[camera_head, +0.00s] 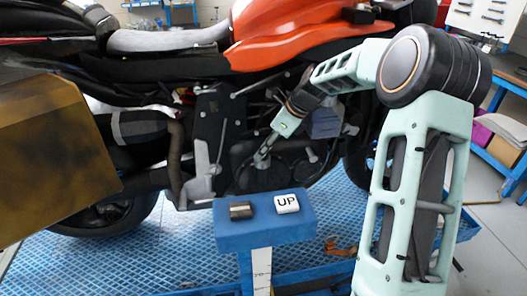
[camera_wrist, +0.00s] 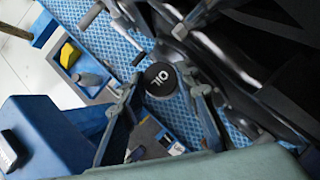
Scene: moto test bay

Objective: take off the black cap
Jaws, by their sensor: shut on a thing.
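The black cap (camera_wrist: 160,78), round with white "OIL" lettering, shows in the wrist view between the two fingers of my gripper (camera_wrist: 158,92). The fingers are shut on its sides. In the head view my gripper (camera_head: 262,157) reaches to the lower side of the engine on the orange and black motorcycle (camera_head: 290,45). The cap cannot be made out there. Whether the cap is still seated or loose cannot be told.
A blue pedestal (camera_head: 262,238) with a dark button and a white "UP" button (camera_head: 287,203) stands in front of the motorcycle. The motorcycle is above a blue patterned platform (camera_head: 110,262). A brown panel (camera_head: 50,155) fills the left. A blue bench (camera_head: 507,150) is at right.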

